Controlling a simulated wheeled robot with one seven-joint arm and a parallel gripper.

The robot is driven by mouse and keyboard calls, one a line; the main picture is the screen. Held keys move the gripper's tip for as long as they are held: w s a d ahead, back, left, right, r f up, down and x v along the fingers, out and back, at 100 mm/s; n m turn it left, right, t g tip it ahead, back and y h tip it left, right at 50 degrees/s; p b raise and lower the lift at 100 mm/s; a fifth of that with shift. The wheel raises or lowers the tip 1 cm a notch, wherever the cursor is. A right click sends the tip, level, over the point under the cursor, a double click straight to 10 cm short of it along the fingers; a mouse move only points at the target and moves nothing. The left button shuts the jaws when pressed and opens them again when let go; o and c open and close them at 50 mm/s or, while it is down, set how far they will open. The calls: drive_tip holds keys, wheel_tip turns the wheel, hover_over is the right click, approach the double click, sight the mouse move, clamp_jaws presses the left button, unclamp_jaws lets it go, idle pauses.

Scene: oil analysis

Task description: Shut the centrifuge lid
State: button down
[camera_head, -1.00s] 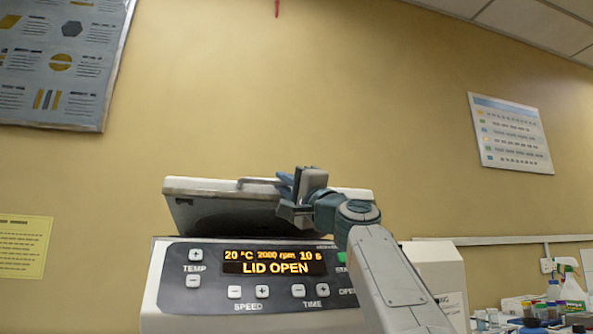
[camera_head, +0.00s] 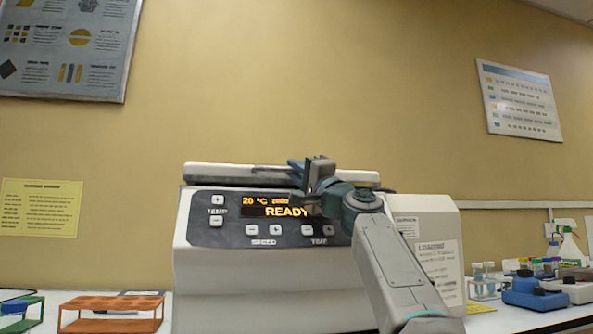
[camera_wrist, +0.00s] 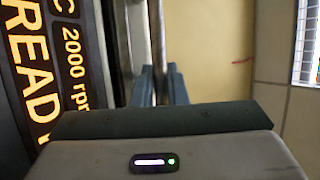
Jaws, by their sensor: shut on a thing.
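The centrifuge (camera_head: 270,275) is a white box with a dark control panel on its front. Its display (camera_head: 272,207) reads READY, partly hidden by my gripper. The pale lid (camera_head: 232,174) lies nearly level on top of the body. My gripper (camera_head: 298,170) is at the lid's front edge, right of the middle. In the wrist view, my blue fingers (camera_wrist: 160,88) are closed around a thin metal bar (camera_wrist: 159,45), which looks like the lid handle. The fingertips are partly hidden by the gripper body.
An orange rack (camera_head: 112,305) and a green rack (camera_head: 22,312) stand on the bench at left. A white box with a notice (camera_head: 437,262) adjoins the centrifuge's right side.

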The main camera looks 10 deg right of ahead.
drive_tip(key=c, duration=1.7)
unclamp_jaws()
drive_tip(key=shift+w+f, duration=0.3)
drive_tip(key=shift+f, duration=0.15)
drive_tip(key=shift+b+v, duration=0.3)
drive_tip(key=shift+v, duration=0.9)
drive_tip(key=shift+s+r+v, duration=0.1)
drive_tip(key=shift+v, duration=1.85)
drive_tip(key=shift+s+r+v, duration=0.1)
drive_tip(key=shift+r+v, duration=0.05)
drive_tip(key=shift+v, duration=1.75)
drive_tip(key=shift+s+r+v, duration=0.1)
drive_tip(key=shift+v, duration=1.85)
drive_tip(key=shift+w+r, duration=0.1)
drive_tip(key=shift+w, duration=0.05)
